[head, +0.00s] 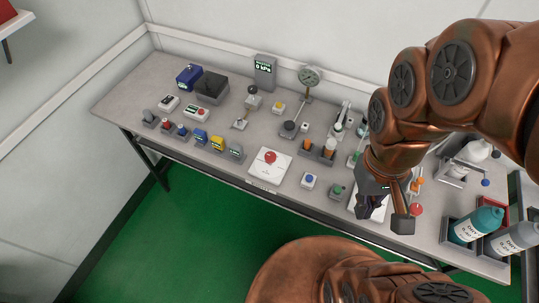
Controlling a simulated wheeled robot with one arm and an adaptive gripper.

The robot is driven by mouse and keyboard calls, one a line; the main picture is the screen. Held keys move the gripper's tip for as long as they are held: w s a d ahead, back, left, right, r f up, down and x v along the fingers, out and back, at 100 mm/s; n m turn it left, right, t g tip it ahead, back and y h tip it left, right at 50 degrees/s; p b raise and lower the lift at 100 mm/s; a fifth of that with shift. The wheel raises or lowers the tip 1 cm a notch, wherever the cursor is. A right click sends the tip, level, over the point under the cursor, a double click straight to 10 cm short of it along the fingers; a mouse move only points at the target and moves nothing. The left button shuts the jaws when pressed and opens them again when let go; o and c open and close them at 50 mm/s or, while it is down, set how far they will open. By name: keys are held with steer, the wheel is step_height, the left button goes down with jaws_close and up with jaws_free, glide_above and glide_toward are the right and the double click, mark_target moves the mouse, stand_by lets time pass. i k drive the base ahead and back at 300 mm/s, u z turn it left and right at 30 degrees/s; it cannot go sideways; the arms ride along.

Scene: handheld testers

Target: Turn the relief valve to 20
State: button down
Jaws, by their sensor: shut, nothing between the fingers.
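No part is clearly marked as the relief valve in the head view, and I cannot tell which fitting it is. A grey display box (264,68) reading about 0 kPa stands at the back of the bench. A round dial gauge (309,77) stands to its right. A small grey fitting with a pale top (252,98) is in front of the display. A dark round knob (290,128) is below the gauge. My gripper (370,204) is shut and empty at the front right, over a white plate, apart from the display and gauge. My arm hides part of the bench there.
The grey bench (135,88) holds many small devices. A red button on a white base (269,163) is at the front middle. A blue and a dark box (211,87) are at the back left. A teal bottle (477,225) and a grey bottle (514,240) stand far right.

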mark_target(271, 157)
steer(key=z, duration=0.05)
steer(key=k, duration=1.15)
steer(key=u, duration=1.1)
steer(key=i, duration=1.4)
steer(key=z, duration=0.6)
